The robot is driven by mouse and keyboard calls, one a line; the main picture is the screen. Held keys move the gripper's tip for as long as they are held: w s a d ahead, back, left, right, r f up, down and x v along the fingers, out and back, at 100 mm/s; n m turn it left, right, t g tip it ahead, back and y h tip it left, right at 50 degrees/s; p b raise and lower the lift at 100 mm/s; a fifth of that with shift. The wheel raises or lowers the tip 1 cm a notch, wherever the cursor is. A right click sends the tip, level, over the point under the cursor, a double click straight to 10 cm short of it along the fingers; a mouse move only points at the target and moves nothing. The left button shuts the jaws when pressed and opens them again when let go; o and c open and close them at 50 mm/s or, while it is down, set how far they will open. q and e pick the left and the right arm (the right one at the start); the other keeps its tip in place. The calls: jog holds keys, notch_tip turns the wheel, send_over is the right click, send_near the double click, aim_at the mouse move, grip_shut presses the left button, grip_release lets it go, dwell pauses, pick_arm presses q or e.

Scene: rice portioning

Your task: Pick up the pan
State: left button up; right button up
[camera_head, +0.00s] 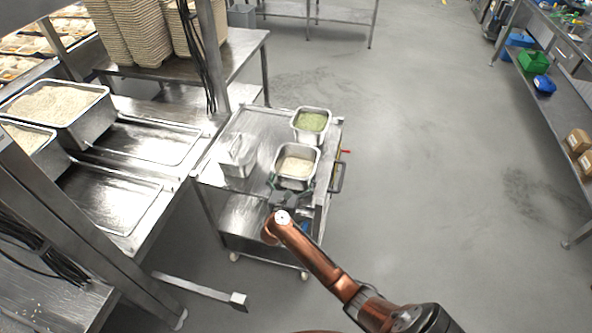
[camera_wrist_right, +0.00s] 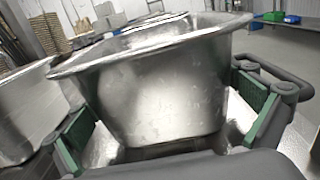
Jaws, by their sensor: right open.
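The steel pan (camera_head: 296,168) with pale rice-like grain stands on the steel cart's top, toward its near right part. My right gripper (camera_head: 290,186) is at the pan's near side, with its fingers spread to either side. In the right wrist view the pan's wall (camera_wrist_right: 165,95) fills the middle, between the two green-padded fingers of the right gripper (camera_wrist_right: 165,125). Gaps show beside the wall, and the fingers are open. The pan's contents are hidden in that view. My left gripper is not in view.
A pan of green food (camera_head: 311,122) stands just behind, and a steel container (camera_head: 237,156) stands to the left on the cart (camera_head: 262,122). A steel counter with large trays (camera_head: 150,141) is at the left. Open floor (camera_head: 430,170) lies to the right.

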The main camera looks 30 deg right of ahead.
jog(key=shift+w+d, duration=0.1)
jog(key=shift+d, duration=0.05)
jog(key=shift+c, duration=0.6)
jog(key=c, duration=1.6)
jog(key=shift+r, duration=0.2)
